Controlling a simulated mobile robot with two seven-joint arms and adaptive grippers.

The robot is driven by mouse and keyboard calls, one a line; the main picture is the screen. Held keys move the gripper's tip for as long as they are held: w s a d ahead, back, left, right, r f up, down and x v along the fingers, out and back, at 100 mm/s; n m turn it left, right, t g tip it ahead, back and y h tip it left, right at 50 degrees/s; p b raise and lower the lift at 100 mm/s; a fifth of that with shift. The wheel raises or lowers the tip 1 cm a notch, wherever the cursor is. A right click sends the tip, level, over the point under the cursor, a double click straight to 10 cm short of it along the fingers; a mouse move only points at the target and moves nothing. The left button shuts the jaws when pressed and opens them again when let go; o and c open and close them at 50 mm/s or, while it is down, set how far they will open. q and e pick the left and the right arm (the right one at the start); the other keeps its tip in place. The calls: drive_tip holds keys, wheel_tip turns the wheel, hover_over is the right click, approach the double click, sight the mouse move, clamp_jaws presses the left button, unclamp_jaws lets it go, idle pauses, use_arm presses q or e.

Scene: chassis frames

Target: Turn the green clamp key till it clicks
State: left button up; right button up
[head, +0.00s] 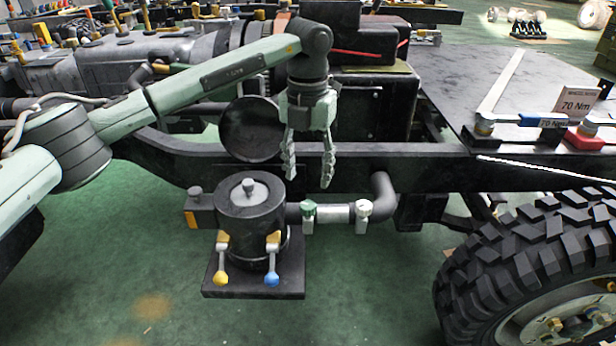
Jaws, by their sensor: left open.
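The green clamp key (308,210) sits on the left clamp of a short silver pipe sleeve (335,212), beside a black cylindrical housing (252,215). A similar white key (363,208) sits on the sleeve's right clamp. My left gripper (308,178) hangs from above with its fingers pointing down. It is open and empty, its fingertips just above the green key in the picture, with no contact visible. I cannot tell the gap in depth or the key's exact angle. My right gripper is out of view.
The housing carries a yellow-ended lever (220,278) and a blue-ended lever (272,279). A dark chassis rail (420,172) runs behind the gripper. A large tyre (520,255) stands at the right. A wrench with a blue handle (543,121) lies on the dark plate above. Green floor is clear in front.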

sight(308, 205)
use_arm(q)
drive_tip(key=shift+w+f, duration=0.15)
drive_tip(key=f, duration=0.7)
drive_tip(key=shift+s+f+p, duration=0.15)
drive_tip(key=shift+s+p, duration=0.05)
drive_tip(key=shift+p, duration=0.1)
clamp_jaws()
